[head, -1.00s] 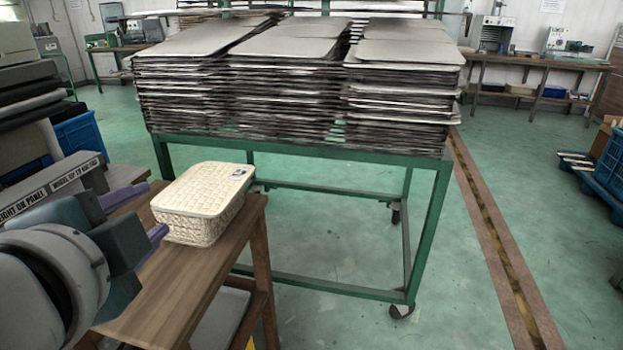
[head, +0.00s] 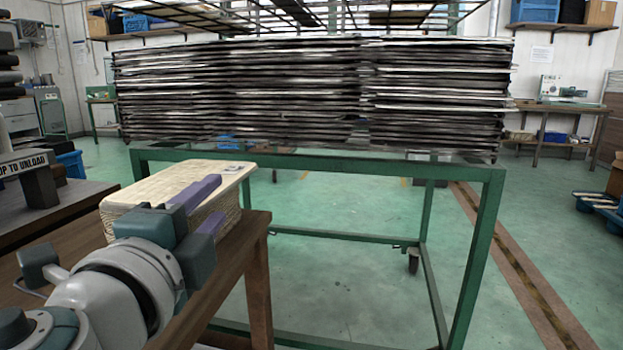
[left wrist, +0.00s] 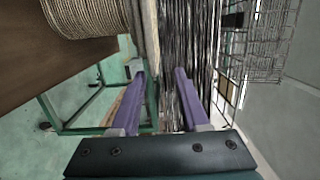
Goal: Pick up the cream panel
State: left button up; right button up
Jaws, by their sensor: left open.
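A flat cream panel (head: 190,176) lies like a lid on top of a woven cream basket (head: 120,224), on the wooden table at lower left. My left gripper (head: 220,197) is open, with its two purple fingers in front of the basket's right part, covering some of the panel's near edge. In the left wrist view the open fingers (left wrist: 160,72) point towards the stacked sheets, with the basket (left wrist: 85,15) at upper left. Nothing is clearly held; I cannot tell whether the fingers touch the panel. My right gripper is not in view.
Stacks of thin dark sheets (head: 300,90) sit on a green wheeled frame (head: 330,165) behind the basket. The wooden table (head: 235,255) holds the basket. The floor to the right (head: 540,230) is mostly open, with a blue pallet (head: 600,202) at the far right.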

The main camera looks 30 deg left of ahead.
aim_at(228, 187)
pick_arm(q)
jog(key=x, duration=0.3)
jog(key=b+x, duration=0.1)
jog(key=x, duration=0.1)
jog(key=shift+w+a+f, duration=0.1)
jog(key=shift+a+f, duration=0.15)
jog(key=shift+a, duration=0.1)
grip_shut()
